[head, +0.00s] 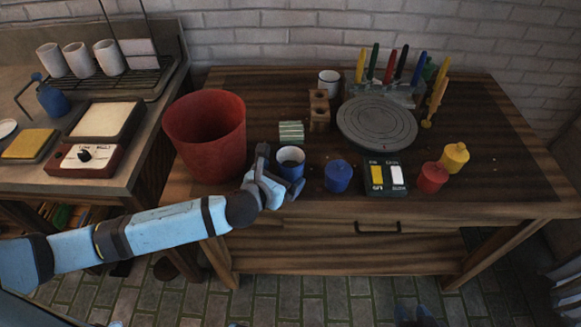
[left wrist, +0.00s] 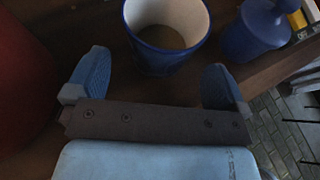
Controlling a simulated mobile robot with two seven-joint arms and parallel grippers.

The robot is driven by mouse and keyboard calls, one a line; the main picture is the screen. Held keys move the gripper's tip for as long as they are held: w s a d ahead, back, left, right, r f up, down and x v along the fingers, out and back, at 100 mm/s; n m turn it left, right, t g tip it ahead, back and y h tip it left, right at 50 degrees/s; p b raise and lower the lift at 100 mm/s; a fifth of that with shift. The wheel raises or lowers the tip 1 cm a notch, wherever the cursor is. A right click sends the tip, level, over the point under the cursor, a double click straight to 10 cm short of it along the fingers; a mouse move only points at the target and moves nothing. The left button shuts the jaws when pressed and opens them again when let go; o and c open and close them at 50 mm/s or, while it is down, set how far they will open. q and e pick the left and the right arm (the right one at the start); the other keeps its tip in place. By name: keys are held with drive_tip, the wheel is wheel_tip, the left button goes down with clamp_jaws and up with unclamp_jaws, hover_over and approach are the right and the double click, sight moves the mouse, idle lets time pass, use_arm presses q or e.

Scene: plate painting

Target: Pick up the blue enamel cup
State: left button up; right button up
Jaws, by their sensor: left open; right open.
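The blue enamel cup (head: 291,168), blue outside and pale inside, stands upright near the table's front edge, right of the red bucket. In the left wrist view the cup (left wrist: 165,62) is just ahead of the fingers, its near side reaching into the gap between them. My left gripper (head: 273,176) is open and empty at the cup's front left; whether a finger touches it I cannot tell. In the left wrist view its two blue fingers (left wrist: 154,78) are spread wide. My right gripper (head: 415,309) shows only its fingertips at the bottom edge, apart and empty, far from the cup.
The red bucket (head: 205,137) stands close left of my left gripper. A blue lidded pot (head: 338,177) is just right of the cup. A green-striped block (head: 291,132) lies behind it. A dark box (head: 386,188), a red pot (head: 432,178) and a turntable (head: 377,122) are further right.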

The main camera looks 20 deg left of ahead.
sight(283, 173)
use_arm(q)
drive_tip(key=x, duration=0.4)
drive_tip(key=c, duration=1)
drive_tip(key=shift+r, duration=0.15)
drive_tip(key=shift+c, duration=0.2)
